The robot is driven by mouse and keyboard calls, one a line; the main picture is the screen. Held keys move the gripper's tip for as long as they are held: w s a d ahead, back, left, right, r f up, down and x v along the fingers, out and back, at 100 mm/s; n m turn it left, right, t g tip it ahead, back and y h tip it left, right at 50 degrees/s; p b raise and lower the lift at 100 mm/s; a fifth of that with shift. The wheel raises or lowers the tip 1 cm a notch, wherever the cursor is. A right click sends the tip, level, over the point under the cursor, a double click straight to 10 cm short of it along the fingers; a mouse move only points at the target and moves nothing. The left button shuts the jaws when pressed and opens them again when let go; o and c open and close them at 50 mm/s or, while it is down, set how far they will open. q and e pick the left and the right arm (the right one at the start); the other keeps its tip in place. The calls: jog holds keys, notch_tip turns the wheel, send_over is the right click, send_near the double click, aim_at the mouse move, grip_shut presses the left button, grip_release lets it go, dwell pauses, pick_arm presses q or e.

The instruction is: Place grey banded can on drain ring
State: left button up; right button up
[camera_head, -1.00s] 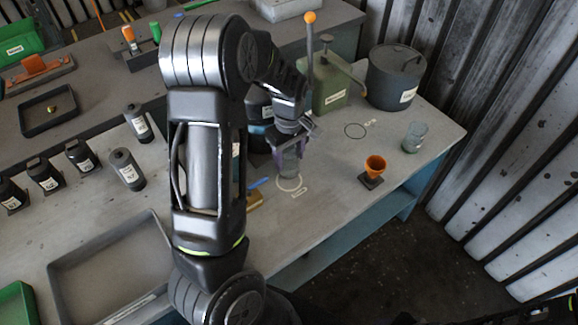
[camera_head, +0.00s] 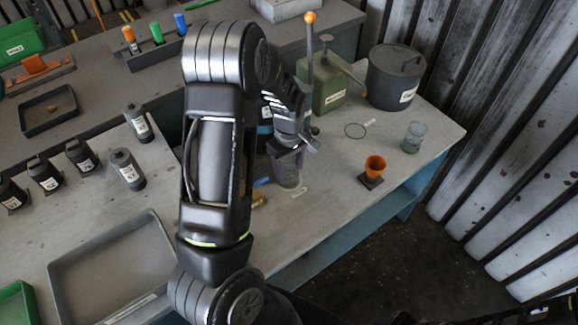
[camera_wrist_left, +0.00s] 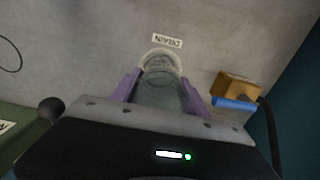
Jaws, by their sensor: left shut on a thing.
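My left gripper (camera_head: 287,148) points down over the front bench, its purple fingers shut on the grey banded can (camera_head: 289,176). The can looks greyish and partly see-through; its bands are hard to make out. In the left wrist view the can (camera_wrist_left: 160,94) sits between both fingers (camera_wrist_left: 161,92), its far end within the white drain ring (camera_wrist_left: 163,53). In the head view the can covers most of the ring, beside the DRAIN label (camera_head: 298,192). I cannot tell whether its base touches the bench. My right gripper is not in view.
A brown block with a blue part (camera_wrist_left: 235,90) lies close right of the can in the wrist view.

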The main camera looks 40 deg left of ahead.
pick_arm(q)
jog(key=shift+f, duration=0.2)
jog(key=o, duration=1.5)
jog(key=shift+r, duration=0.2)
notch_tip(320, 180, up, 12)
